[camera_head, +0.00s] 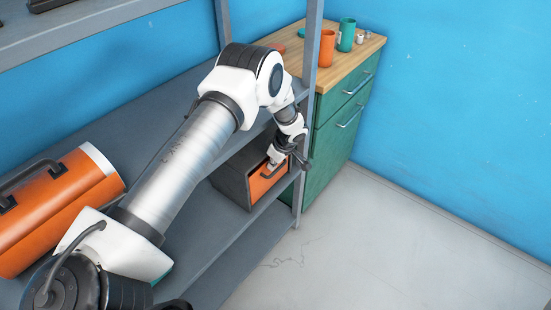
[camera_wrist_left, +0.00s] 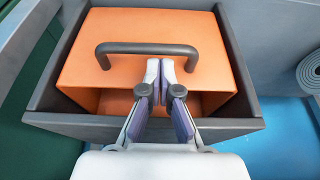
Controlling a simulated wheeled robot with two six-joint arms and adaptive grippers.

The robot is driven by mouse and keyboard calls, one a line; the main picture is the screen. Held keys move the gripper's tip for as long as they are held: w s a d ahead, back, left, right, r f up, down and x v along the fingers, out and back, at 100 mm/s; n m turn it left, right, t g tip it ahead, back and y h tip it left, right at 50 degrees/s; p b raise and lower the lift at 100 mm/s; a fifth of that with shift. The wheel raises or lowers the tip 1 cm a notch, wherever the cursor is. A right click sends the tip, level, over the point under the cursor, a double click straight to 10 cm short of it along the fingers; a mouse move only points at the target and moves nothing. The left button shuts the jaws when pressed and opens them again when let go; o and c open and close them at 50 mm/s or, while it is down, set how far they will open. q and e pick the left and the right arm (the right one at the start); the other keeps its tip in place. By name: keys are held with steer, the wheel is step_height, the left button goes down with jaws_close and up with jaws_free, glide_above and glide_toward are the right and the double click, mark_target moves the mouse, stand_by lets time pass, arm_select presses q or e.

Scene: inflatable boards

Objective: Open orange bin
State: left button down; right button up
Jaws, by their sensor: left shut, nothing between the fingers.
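The orange bin (camera_head: 262,188) sits in a dark grey box (camera_head: 232,185) on the grey shelf, beside the green cabinet. In the left wrist view the bin (camera_wrist_left: 205,45) shows an orange panel with a dark bar handle (camera_wrist_left: 147,48). A shadowed orange gap shows along the panel's near edge, between it and the box rim (camera_wrist_left: 70,122). My left gripper (camera_head: 275,163) is at the bin's front. In the left wrist view its fingers (camera_wrist_left: 160,70) are together and empty, with the tips close to the handle bar; I cannot tell whether they touch it. My right gripper is not in view.
A larger orange case (camera_head: 55,220) with a black handle lies on the shelf (camera_head: 205,245) at left. A shelf post (camera_head: 310,60) stands near my arm. The green cabinet (camera_head: 335,145) holds an orange cup (camera_head: 327,48) and a green cup (camera_head: 347,35). The floor at right is clear.

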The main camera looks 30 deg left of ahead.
arm_select(q)
steer(key=shift+f, duration=0.1)
stand_by(0.3)
steer(key=d+f+y+b, duration=0.3)
steer(key=d+f+b, duration=0.2)
steer(key=d+b, duration=0.4)
steer(key=b, duration=0.3)
steer(key=shift+s+b, duration=0.4)
